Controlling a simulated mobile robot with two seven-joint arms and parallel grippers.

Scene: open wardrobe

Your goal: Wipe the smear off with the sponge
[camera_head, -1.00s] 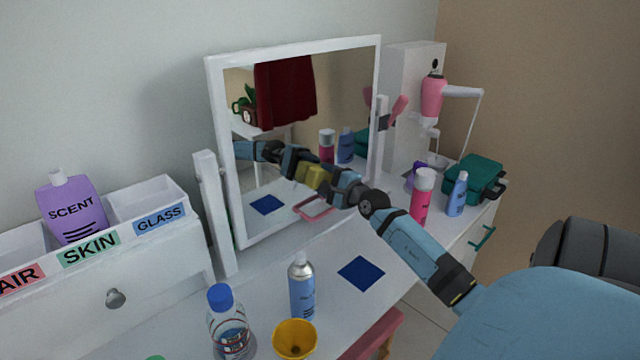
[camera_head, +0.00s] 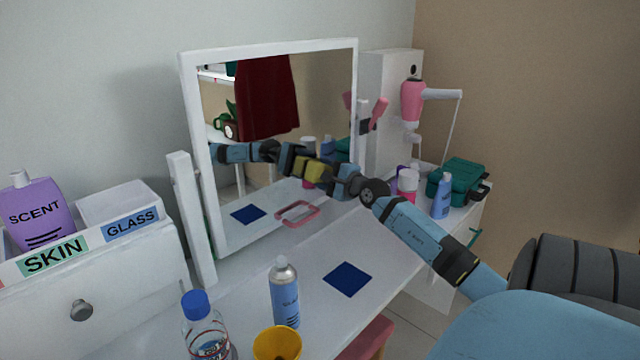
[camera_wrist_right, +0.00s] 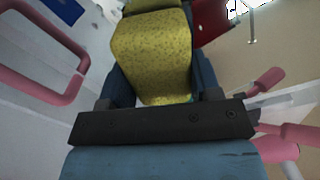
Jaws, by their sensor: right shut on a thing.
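My right gripper (camera_head: 330,177) is shut on a yellow sponge (camera_head: 322,173) in front of the mirror (camera_head: 265,190). In the right wrist view the sponge (camera_wrist_right: 152,60) fills the jaws, and its far end meets a matching yellow shape, its reflection. The sponge is at the glass or very close to it; I cannot tell whether it presses. The reflected arm shows to its left in the head view. I cannot make out the smear; the sponge and arm hide part of the glass. My left gripper is not in view.
A spray can (camera_head: 285,292), a clear bottle (camera_head: 206,330) and a yellow cup (camera_head: 277,343) stand in front. A blue square (camera_head: 347,279) lies on the white tabletop. Bottles (camera_head: 442,196) and a teal case (camera_head: 460,181) stand right of my arm. A pink loop (camera_head: 297,213) shows near the mirror's lower edge.

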